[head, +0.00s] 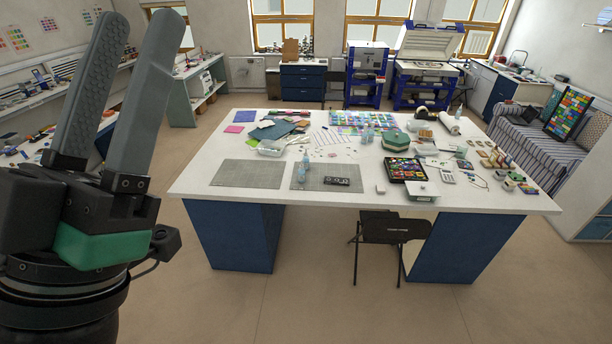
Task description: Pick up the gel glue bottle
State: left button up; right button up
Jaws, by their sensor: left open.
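My left gripper (140,22) fills the left side of the head view, fingers pointing up. Its two long grey fingers are apart, with nothing between them. It is in front of the left wall benches, left of the white table (320,204) and well apart from it. A small pale blue bottle (301,174) stands upright on the table's middle grey mat and may be the gel glue bottle. It is too small for a label to be read. My right gripper is out of view.
Near the bottle lies a dark remote-like object (337,181). A second grey mat (250,174) lies to its left. Glass sheets, trays and jars crowd the table's back and right. A black folding chair (392,231) stands at the front edge. Open floor lies before the table.

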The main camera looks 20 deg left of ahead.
pick_arm(q)
jog(key=shift+o, duration=0.2)
dwell(0.3)
jog(key=o, duration=0.6)
jog(key=shift+o, duration=0.2)
